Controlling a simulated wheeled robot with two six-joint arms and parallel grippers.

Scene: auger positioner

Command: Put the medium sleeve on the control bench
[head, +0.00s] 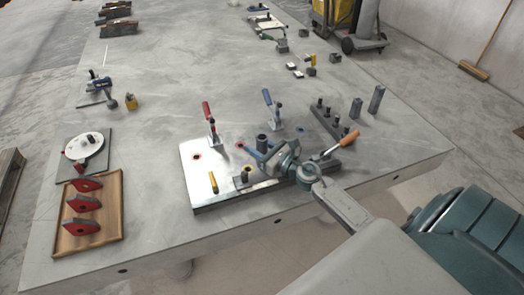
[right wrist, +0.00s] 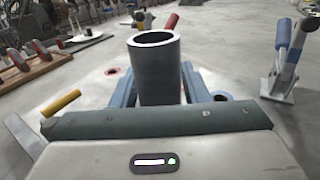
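A dark grey, hollow, upright sleeve (right wrist: 156,75) stands between the two blue fingers of my right gripper (right wrist: 158,88) in the right wrist view. In the head view the sleeve (head: 262,140) is over the light metal plate, with my right gripper (head: 263,151) low around it. I cannot tell whether the fingers press on the sleeve or whether its bottom touches the plate; the fingers and gripper body hide its lower part. I cannot tell its size class from these frames. Which surface is the control bench is unclear. My left gripper is not in view.
The metal plate (head: 205,179) carries a red-handled clamp (head: 208,120), a blue-handled clamp (head: 272,108), a yellow-handled piece (head: 213,182) and an orange-handled clamp (head: 345,141). A wooden tray (head: 68,241) with red parts is at left. Dark posts (head: 376,99) stand behind right. The grey tabletop's middle is clear.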

